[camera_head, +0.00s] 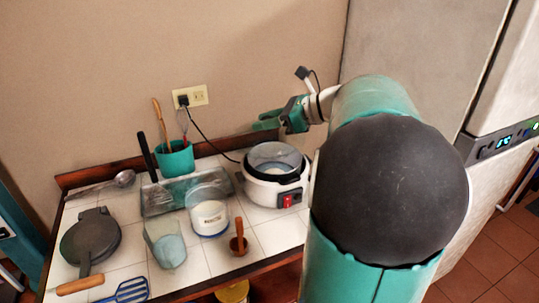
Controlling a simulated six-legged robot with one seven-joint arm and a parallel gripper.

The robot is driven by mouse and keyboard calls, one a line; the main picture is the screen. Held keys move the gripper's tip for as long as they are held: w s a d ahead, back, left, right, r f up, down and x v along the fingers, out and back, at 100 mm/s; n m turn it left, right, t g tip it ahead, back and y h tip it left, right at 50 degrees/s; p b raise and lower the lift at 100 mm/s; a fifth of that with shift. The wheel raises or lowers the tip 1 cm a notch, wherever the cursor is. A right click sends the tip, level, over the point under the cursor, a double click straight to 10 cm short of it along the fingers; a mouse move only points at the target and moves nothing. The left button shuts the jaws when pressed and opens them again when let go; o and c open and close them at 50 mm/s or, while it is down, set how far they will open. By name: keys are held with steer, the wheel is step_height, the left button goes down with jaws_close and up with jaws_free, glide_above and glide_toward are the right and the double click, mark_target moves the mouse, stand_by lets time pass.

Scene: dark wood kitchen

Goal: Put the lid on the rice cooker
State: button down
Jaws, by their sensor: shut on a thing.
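The rice cooker (259,190) is a white, round pot with a red switch at its front, standing at the right end of the tiled counter. My gripper (265,121), with green fingers, is just above and behind the lid in the picture, pointing left.
A black cord (205,137) runs from the wall outlet (196,96). A fridge (430,60) stands right.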

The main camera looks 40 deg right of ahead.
steer(key=shift+s+d, duration=0.15)
steer(key=shift+d, duration=0.05)
steer(key=w+d+f, duration=0.1)
steer(key=d, duration=0.1)
steer(key=w+d+f, duration=0.1)
steer(key=w+d, duration=0.1)
steer(key=w+d+f, duration=0.1)
steer(key=w, duration=0.1)
steer(key=shift+w+d+f, duration=0.15)
steer(key=shift+d+f, duration=0.15)
steer(key=shift+d, duration=0.1)
steer(key=w+d+f, duration=0.4)
steer(key=f, duration=0.5)
steer(key=shift+f, duration=0.2)
steer(key=shift+f, duration=0.45)
steer(key=shift+f, duration=0.1)
steer(key=c, duration=1)
jaws_free()
